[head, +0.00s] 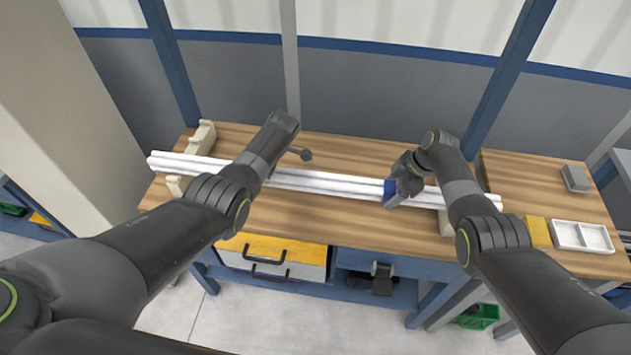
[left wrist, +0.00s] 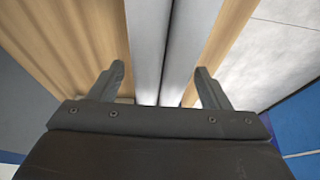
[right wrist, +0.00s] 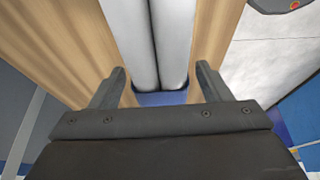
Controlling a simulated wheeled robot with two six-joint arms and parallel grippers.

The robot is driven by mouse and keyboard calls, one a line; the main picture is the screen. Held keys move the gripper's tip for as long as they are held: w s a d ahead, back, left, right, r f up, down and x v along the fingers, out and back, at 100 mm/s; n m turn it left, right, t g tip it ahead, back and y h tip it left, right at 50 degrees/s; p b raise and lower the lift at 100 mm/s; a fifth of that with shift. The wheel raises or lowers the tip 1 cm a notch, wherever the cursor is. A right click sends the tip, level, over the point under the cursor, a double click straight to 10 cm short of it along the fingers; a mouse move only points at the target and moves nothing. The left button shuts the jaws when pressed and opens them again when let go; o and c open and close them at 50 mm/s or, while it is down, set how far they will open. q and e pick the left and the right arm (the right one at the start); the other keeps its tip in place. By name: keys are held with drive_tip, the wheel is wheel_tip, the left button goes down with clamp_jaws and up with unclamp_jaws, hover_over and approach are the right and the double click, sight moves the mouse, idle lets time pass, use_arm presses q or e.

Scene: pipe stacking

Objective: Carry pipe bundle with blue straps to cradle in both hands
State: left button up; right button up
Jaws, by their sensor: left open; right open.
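The pipe bundle (head: 325,182) is several long white pipes lying across the wooden bench in the head view. A blue strap (head: 390,189) shows near its right part, beside my right gripper (head: 404,186). My right gripper is open, with its fingers on either side of the pipes; the strap (right wrist: 160,98) lies between them in the right wrist view. My left gripper (left wrist: 160,70) is open, with its fingers astride the pipes (left wrist: 162,45); in the head view my arm mostly hides it. Cream cradle blocks (head: 203,137) stand by the bundle's left end.
Another cream block (head: 446,222) shows under the right part of the bundle. A white divided tray (head: 582,236), a yellow block (head: 537,232) and a grey block (head: 576,178) lie on the bench's right. A wall stands behind the bench (head: 340,222). Bare wood lies in front of the pipes.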

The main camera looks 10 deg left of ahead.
use_arm(q)
clamp_jaws()
use_arm(e)
clamp_jaws()
use_arm(q)
drive_tip(key=shift+w+r, duration=0.1)
drive_tip(key=shift+r, duration=0.05)
use_arm(e)
drive_tip(key=shift+w+r, duration=0.1)
drive_tip(key=shift+r, duration=0.1)
